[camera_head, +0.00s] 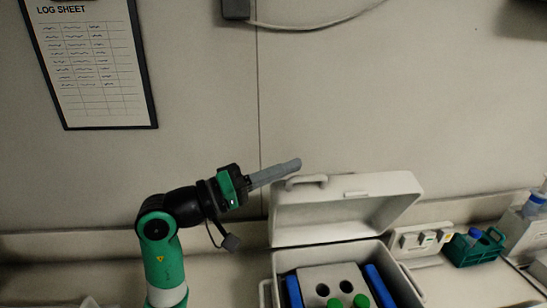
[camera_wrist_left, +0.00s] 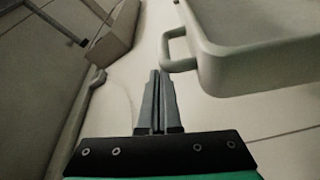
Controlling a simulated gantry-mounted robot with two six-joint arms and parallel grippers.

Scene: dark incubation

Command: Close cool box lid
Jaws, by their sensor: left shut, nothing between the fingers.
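The white cool box (camera_head: 411,289) stands at the lower middle of the head view. Its lid (camera_head: 372,208) is up, hinged at the back, with a handle (camera_head: 307,181) on its upper edge. Inside the box are a grey block with holes, green-capped tubes and blue packs. My left gripper (camera_head: 297,164) is shut and empty, with its tips at the lid's upper left, close to the handle. In the left wrist view the shut fingers (camera_wrist_left: 158,75) point just left of the lid handle (camera_wrist_left: 176,50); I cannot tell whether they touch it. My right gripper is not in view.
Right of the box are a small white device (camera_head: 420,240) and a green tube rack (camera_head: 474,248) with a blue-capped item. More equipment stands at the far right. A log sheet clipboard (camera_head: 92,65) hangs on the wall behind. The bench (camera_head: 470,284) right of the box is clear in front.

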